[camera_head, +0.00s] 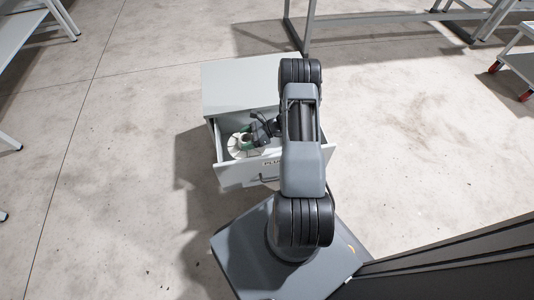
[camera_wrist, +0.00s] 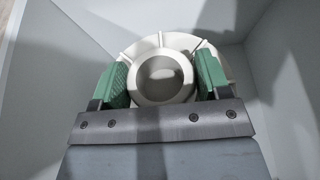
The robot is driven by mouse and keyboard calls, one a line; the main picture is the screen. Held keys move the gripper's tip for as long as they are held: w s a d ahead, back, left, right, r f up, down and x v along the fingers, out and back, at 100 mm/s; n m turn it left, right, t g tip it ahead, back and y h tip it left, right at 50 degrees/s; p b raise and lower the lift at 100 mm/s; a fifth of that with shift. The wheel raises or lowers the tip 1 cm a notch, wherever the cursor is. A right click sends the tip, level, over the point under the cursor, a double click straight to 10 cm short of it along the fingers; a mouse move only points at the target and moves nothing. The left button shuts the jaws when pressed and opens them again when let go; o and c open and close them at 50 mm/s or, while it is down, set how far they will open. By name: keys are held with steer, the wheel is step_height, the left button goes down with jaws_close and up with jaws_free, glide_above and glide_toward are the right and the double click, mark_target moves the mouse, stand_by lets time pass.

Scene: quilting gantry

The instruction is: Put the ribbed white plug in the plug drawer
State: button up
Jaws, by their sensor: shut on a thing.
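The ribbed white plug (camera_wrist: 162,78) is between the two green finger pads of my gripper (camera_wrist: 163,84), which is shut on it. In the wrist view its round centre faces the camera and its ribbed rim spreads out behind. In the head view the white plug (camera_head: 238,152) shows at the left inside of the open plug drawer (camera_head: 235,176), with my gripper (camera_head: 246,139) at it. The drawer's pale walls and floor surround the plug in the wrist view. I cannot tell whether the plug touches the drawer floor. The drawer label is partly hidden by my arm.
The grey-white cabinet (camera_head: 235,85) stands behind the pulled-out drawer. A metal frame (camera_head: 305,35) stands beyond it, a white table (camera_head: 25,30) at the upper left, and a cart with red wheels (camera_head: 518,72) at the right.

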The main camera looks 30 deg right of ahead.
steer(key=f+b, duration=0.1)
steer(key=f, duration=0.1)
steer(key=f+b, duration=0.1)
steer(key=f, duration=0.2)
steer(key=f+b, duration=0.1)
steer(key=f, duration=0.2)
steer(key=shift+s+d, duration=0.2)
steer(key=shift+d, duration=0.05)
steer(key=shift+f+b, duration=1.15)
steer(key=shift+f, duration=0.75)
steer(key=shift+r, duration=0.1)
steer(key=o, duration=1)
